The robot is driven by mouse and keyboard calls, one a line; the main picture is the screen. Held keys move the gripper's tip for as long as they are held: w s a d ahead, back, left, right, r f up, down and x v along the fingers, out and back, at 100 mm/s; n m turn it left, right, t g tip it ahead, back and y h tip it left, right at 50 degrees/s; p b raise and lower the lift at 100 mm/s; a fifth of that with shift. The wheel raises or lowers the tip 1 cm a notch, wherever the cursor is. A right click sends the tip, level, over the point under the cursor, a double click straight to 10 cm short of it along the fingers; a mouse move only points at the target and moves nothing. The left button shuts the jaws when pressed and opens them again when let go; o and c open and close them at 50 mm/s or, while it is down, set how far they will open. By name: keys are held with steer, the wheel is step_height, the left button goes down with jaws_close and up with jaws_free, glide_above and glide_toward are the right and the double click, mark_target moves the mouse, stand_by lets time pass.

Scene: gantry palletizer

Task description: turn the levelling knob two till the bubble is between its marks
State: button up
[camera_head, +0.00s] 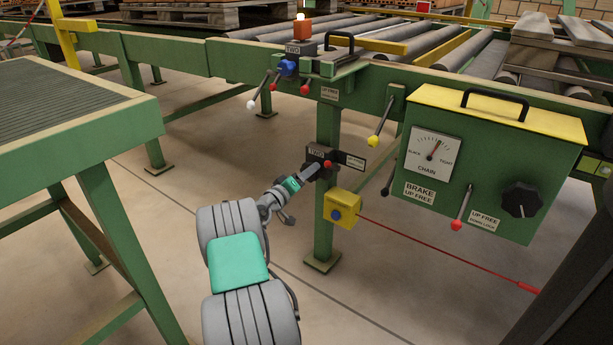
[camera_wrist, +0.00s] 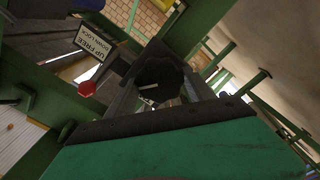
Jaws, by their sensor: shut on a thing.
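Levelling knob two is a dark, round knob (camera_wrist: 158,82) with a pale line on its face, seen between my fingers in the wrist view. It belongs to a small dark box (camera_head: 318,153) on the green post, whose small label looks like TWO. My gripper (camera_head: 311,171) reaches the box from the lower left and is shut on the knob. In the head view my gripper hides the knob. I cannot make out a bubble or its marks in either view.
A red-tipped lever (camera_wrist: 86,89) with an UP FREE plate sits close beside the knob. Below is a yellow box (camera_head: 342,208) with a red cable. A green cabinet (camera_head: 470,205) with a CHAIN gauge is at right.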

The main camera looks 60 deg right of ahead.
steer(key=o, duration=1.4)
steer(key=shift+c, duration=0.2)
steer(key=w+a+p, duration=0.1)
steer(key=a+p, duration=0.1)
steer(key=a, duration=0.5)
steer(key=shift+w+a+p, duration=0.15)
steer(key=shift+a+p, duration=0.2)
steer(key=shift+p, duration=0.05)
steer(key=shift+a, duration=0.15)
